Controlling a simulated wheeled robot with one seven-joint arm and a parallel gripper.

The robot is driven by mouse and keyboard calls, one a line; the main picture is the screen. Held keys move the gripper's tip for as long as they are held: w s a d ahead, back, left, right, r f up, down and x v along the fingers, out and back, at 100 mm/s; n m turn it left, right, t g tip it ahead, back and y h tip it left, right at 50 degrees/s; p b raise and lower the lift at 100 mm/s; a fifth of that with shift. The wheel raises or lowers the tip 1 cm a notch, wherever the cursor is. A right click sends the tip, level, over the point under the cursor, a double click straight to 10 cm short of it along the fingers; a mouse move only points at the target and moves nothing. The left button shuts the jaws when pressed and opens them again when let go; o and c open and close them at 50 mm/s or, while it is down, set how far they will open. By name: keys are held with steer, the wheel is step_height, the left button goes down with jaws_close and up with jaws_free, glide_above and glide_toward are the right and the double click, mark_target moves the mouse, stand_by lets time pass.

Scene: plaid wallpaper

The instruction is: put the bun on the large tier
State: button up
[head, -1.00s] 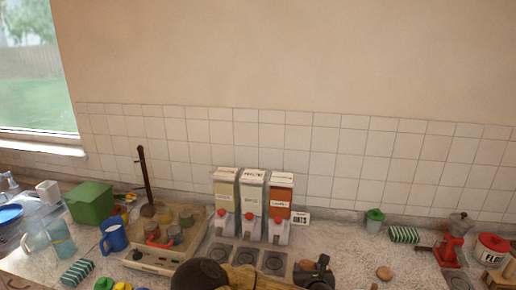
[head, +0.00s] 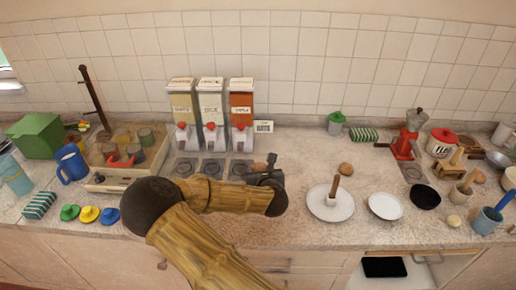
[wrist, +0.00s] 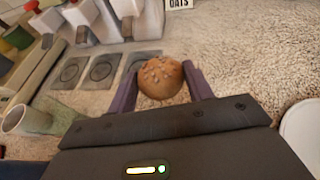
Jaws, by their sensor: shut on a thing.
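A round brown seeded bun (wrist: 160,78) sits between the two fingers of my gripper (wrist: 158,88) in the wrist view. My gripper is shut on it. In the head view my gripper (head: 268,168) is just right of the dispensers, over the counter, with the bun (head: 258,168) small and partly hidden. A large white round plate with an upright brown-topped post (head: 331,212) stands to the right of my gripper and looks like the large tier. A plate edge also shows at the right of the wrist view (wrist: 306,122).
Three dispensers (head: 211,115) stand behind my arm. A red grinder (head: 405,145) is at the right.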

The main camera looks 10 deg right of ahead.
steer(key=w+a+r+b, duration=0.1)
steer(key=a+r+b, duration=0.4)
steer(key=a+r, duration=0.5)
steer(key=a, duration=0.3)
steer(key=shift+w+r, duration=0.2)
steer(key=shift+r, duration=0.15)
